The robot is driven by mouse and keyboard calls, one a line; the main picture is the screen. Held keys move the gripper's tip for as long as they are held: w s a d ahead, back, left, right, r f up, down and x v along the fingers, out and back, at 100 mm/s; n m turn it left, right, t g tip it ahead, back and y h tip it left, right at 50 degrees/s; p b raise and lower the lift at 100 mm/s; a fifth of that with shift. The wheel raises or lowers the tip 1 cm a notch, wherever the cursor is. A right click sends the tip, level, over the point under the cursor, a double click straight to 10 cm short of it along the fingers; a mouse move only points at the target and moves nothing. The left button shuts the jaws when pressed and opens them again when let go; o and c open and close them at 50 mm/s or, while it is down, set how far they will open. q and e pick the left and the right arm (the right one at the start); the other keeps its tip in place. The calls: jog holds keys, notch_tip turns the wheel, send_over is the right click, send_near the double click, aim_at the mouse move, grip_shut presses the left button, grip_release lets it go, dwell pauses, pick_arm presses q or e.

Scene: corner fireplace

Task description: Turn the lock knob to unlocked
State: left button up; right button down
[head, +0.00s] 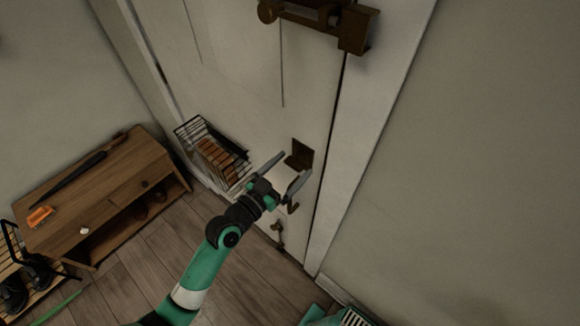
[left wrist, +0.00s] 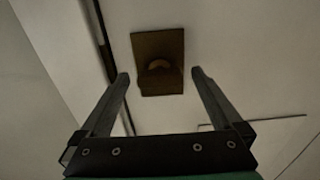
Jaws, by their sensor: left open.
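The lock is a dark brown square plate (head: 300,150) on the pale door, near its right edge. In the left wrist view the plate (left wrist: 147,44) faces me with a small rounded knob (left wrist: 159,66) at its middle. My left gripper (head: 296,163) is open in front of the plate. In the left wrist view its fingertips (left wrist: 160,73) stand apart on either side of the knob's line, with nothing between them; I cannot tell how far short of the knob they are. In the head view the gripper partly covers the lock area, and the knob is not clear. My right gripper is not in view.
A large brown latch (head: 330,20) is higher on the door. A brass handle (head: 292,207) shows just below the gripper. A wire basket (head: 212,152) hangs at the left, near my left arm. A wooden cabinet (head: 100,195) stands further left. The wall at right is bare.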

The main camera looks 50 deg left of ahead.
pick_arm(q)
jog(key=c, duration=1.4)
jog(key=shift+n, duration=0.3)
jog(key=n+p, duration=0.1)
jog(key=n, duration=0.2)
jog(key=n+p, duration=0.2)
jog(key=n, duration=0.3)
jog(key=shift+n, duration=0.4)
jog(key=n+p, duration=0.1)
jog(key=n, duration=0.3)
jog(key=shift+n, duration=0.3)
jog(key=shift+n+p, duration=0.55)
jog(key=shift+n, duration=1.45)
